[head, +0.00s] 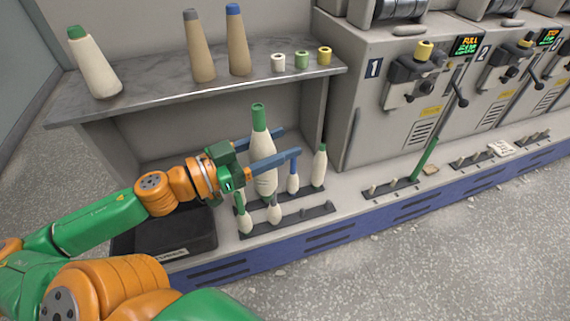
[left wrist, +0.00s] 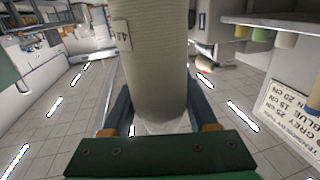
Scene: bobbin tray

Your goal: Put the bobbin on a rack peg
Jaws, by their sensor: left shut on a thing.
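My left gripper (head: 289,142) is shut on a large white bobbin (head: 263,150) with a green top, its blue fingers on either side of it. The bobbin is upright in front of the shelf unit, over the peg rack (head: 288,222). Its lower end overlaps the rack in the head view, so I cannot tell whether it touches a peg. The left wrist view shows the bobbin's pale wound body (left wrist: 160,75) between the fingers, with a small label. Smaller bobbins stand on the rack, one with a green top (head: 319,166), one blue-topped (head: 293,178). Front-right pegs look bare. My right gripper is not in view.
A grey shelf (head: 150,92) above holds tall cones and small spools. A black tray (head: 190,235) lies left of the rack. Winding machines (head: 400,100) stand right, with another peg rail (head: 388,189) carrying a green stick before them.

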